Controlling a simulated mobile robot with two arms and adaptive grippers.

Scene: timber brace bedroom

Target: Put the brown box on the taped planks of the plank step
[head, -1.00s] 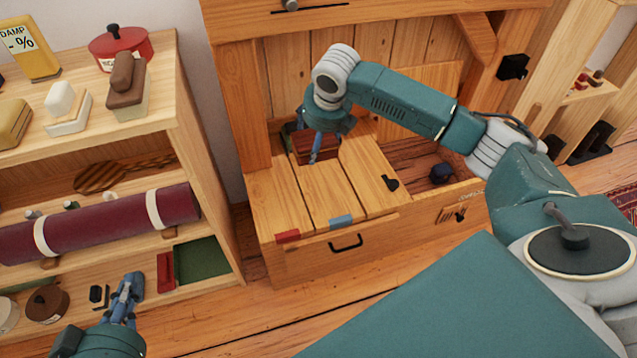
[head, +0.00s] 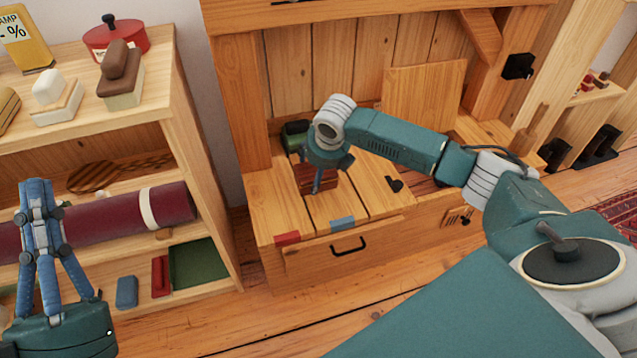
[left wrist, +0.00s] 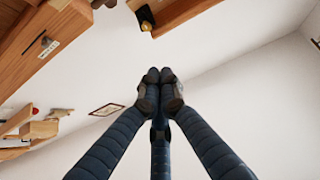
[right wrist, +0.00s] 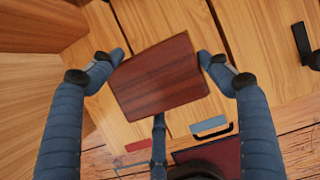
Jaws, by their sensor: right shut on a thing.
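The reddish-brown box (right wrist: 160,78) is between the fingers of my right gripper (right wrist: 160,68) in the right wrist view. My right gripper (head: 317,182) is shut on it. In the head view the box (head: 303,180) is partly hidden by the gripper, over the planks of the plank step (head: 375,235). The planks carry red tape (head: 287,238) and blue tape (head: 342,223) at their front ends. I cannot tell whether the box touches the planks. My left gripper (head: 36,183) is raised before the shelf, shut and empty; its fingertips meet in the left wrist view (left wrist: 160,76).
A dark green object (head: 295,134) stands behind the box at the back of the step. A black latch (head: 394,184) lies on the right plank. A shelf (head: 205,200) with a maroon roll (head: 115,215) stands left. Floor before the step is clear.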

